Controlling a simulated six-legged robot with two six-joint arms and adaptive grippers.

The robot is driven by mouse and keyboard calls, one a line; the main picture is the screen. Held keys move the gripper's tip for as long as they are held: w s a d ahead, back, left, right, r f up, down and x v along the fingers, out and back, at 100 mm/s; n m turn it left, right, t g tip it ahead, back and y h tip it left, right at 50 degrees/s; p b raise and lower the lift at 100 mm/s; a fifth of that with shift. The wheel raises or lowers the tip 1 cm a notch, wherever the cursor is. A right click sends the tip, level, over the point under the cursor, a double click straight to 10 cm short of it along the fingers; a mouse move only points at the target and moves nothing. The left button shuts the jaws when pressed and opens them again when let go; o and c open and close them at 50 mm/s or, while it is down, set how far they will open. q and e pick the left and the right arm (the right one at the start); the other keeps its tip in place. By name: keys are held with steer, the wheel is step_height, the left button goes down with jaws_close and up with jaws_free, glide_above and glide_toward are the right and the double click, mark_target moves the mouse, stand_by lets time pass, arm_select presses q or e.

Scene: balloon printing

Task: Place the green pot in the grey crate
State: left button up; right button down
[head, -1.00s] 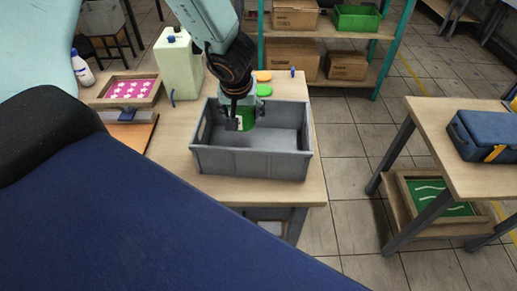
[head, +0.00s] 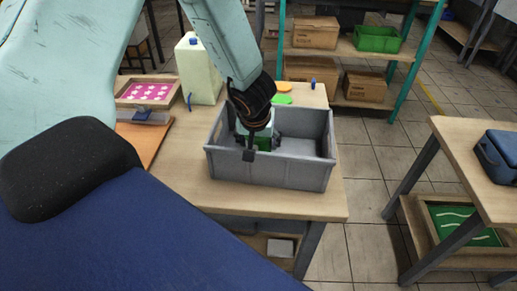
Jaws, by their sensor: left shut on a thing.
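The grey crate (head: 300,174) stands on the wooden table in the head view. The green pot (head: 264,143) shows as a small green patch at the left part of the crate, within its outline in the picture. My left gripper (head: 257,147) reaches down from above and is shut on the pot. The fingers and the crate's front wall hide much of the pot. I cannot tell whether the pot touches the crate floor. My right gripper is not in view.
Behind the crate lie a green disc (head: 282,99) and an orange disc (head: 283,86). A pale canister (head: 199,72) and a framed pink screen (head: 147,92) stand at the left. The crate's right half is empty. Another table (head: 478,150) stands at the right.

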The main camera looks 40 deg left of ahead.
arm_select(q)
steer(key=shift+w+f+b, duration=0.1)
steer(key=shift+f+b, duration=0.2)
steer(key=shift+f, duration=0.5)
steer(key=shift+w+d+f, duration=0.1)
steer(key=shift+w+d, duration=0.05)
steer(key=shift+w, duration=0.05)
steer(key=shift+w+d, duration=0.1)
steer(key=shift+d, duration=0.05)
steer(key=shift+s+a, duration=0.2)
steer(key=shift+s, duration=0.1)
steer(key=o, duration=1.5)
steer(key=shift+w+d+f, duration=0.1)
steer(key=shift+w+d, duration=0.05)
steer(key=shift+w, duration=0.05)
steer(key=shift+s, duration=0.1)
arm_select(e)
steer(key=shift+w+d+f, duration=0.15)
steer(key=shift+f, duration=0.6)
arm_select(q)
steer(key=shift+s, duration=0.1)
